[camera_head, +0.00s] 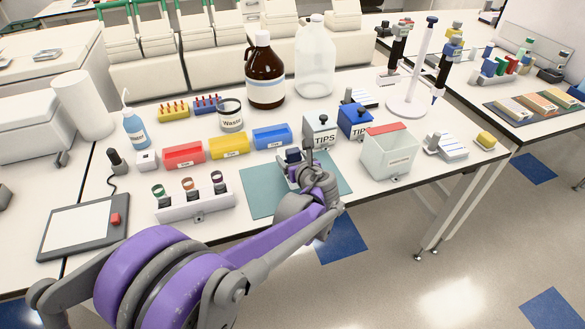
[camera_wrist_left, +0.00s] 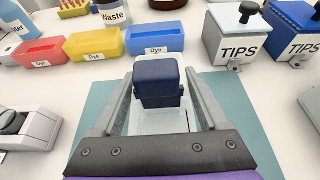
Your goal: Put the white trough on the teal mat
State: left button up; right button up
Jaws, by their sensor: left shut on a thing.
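The teal mat (camera_head: 258,192) lies flat near the front edge of the bench; it also shows in the left wrist view (camera_wrist_left: 246,112). My left gripper (camera_head: 296,166) is over the mat, shut on the white trough (camera_wrist_left: 165,121), a pale body with a navy block-shaped part at its top. In the left wrist view the gripper's (camera_wrist_left: 160,88) two fingers lie along either side of it. In the head view the arm hides most of the trough. I cannot tell whether its base touches the mat. My right gripper is not in view.
Red (camera_head: 184,155), yellow (camera_head: 229,146) and blue (camera_head: 272,136) dye troughs stand behind the mat. Two TIPS boxes (camera_head: 320,129) are behind right. A white bin with a red rim (camera_head: 388,157) is right, a tube rack (camera_head: 195,203) left. Bare mat shows around the gripper.

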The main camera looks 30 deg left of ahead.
pick_arm(q)
jog(key=shift+f, duration=1.7)
jog(key=shift+f, duration=0.1)
jog(key=o, duration=1.3)
